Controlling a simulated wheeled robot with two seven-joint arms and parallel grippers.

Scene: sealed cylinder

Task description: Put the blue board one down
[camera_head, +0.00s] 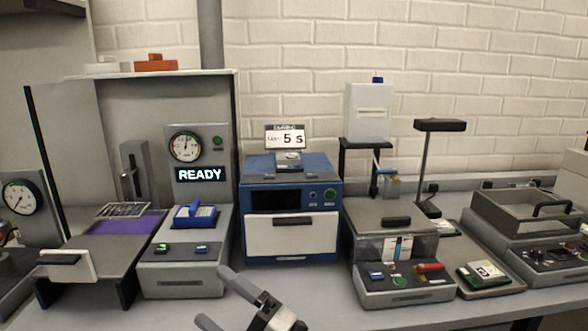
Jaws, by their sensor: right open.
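A blue board-like piece (205,218) with a pale marking on its face sits on top of the grey machine (182,285) below the lit READY sign. I cannot tell whether it is a separate board or part of a holder. My right gripper (213,297) comes in at the bottom, in front of the bench between the grey machine and the blue oven. Its two fingers are spread apart, and nothing shows between them. It is well apart from the blue piece. My left gripper is not in view.
A blue oven (292,162) with a white door and a "5 s" sign stands in the middle. A clear-fronted station (392,295) and a green board on a grey plate (484,274) are to the right. A purple mat (120,226) lies on the left. A lidded tray (530,215) stands far right.

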